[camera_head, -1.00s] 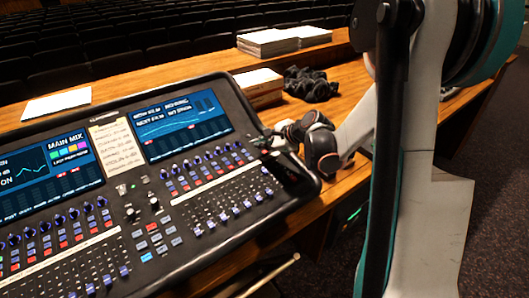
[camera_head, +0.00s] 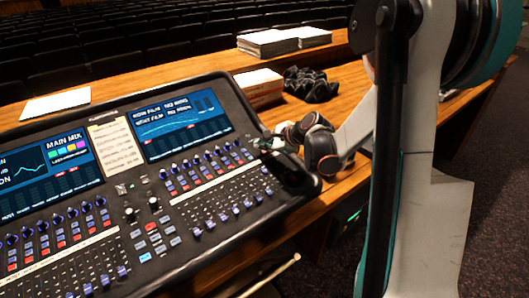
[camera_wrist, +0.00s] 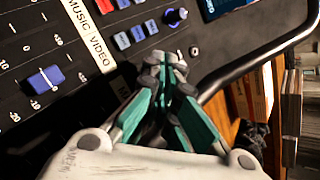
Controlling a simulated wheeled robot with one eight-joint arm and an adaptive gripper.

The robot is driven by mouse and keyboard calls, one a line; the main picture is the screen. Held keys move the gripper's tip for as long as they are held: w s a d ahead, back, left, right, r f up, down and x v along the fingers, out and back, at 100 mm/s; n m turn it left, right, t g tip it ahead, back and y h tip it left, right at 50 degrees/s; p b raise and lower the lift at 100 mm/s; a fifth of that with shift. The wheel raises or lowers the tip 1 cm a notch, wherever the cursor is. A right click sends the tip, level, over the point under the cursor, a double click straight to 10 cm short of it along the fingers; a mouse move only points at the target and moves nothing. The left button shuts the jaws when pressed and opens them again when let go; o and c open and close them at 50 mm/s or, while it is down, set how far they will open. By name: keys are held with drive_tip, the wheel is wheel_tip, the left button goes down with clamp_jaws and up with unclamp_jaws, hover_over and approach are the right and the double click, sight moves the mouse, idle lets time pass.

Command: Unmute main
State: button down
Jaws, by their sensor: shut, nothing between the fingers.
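The mixing desk (camera_head: 150,215) stands on the wooden counter, with rows of knobs, red and blue buttons and faders. My gripper (camera_wrist: 165,65) is shut and empty over its right end; it also shows small and dark in the head view (camera_head: 268,146). A strip reads MUSIC and VIDEO (camera_wrist: 100,52); the label after these is mostly hidden by my gripper.
Another red button (camera_wrist: 104,6) and a blue fader cap (camera_wrist: 46,80) are close by. Two lit screens (camera_head: 180,125) form the desk's back. Papers (camera_head: 258,87) and a black crumpled item (camera_head: 310,84) lie behind it. The desk's raised right rim (camera_wrist: 255,62) is near my gripper.

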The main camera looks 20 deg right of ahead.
sight(265, 156)
drive_tip(key=shift+f, duration=0.3)
drive_tip(key=shift+r, duration=0.1)
idle(0.4)
drive_tip(key=shift+s+r+p, duration=0.1)
drive_tip(key=shift+r+p, duration=0.2)
drive_tip(key=shift+r, duration=0.4)
drive_tip(key=r+p, duration=0.1)
drive_tip(key=r, duration=0.1)
drive_tip(key=r+p, duration=0.2)
drive_tip(key=r, duration=0.1)
drive_tip(key=shift+s+d, duration=0.1)
drive_tip(key=shift+s, duration=0.1)
idle(0.7)
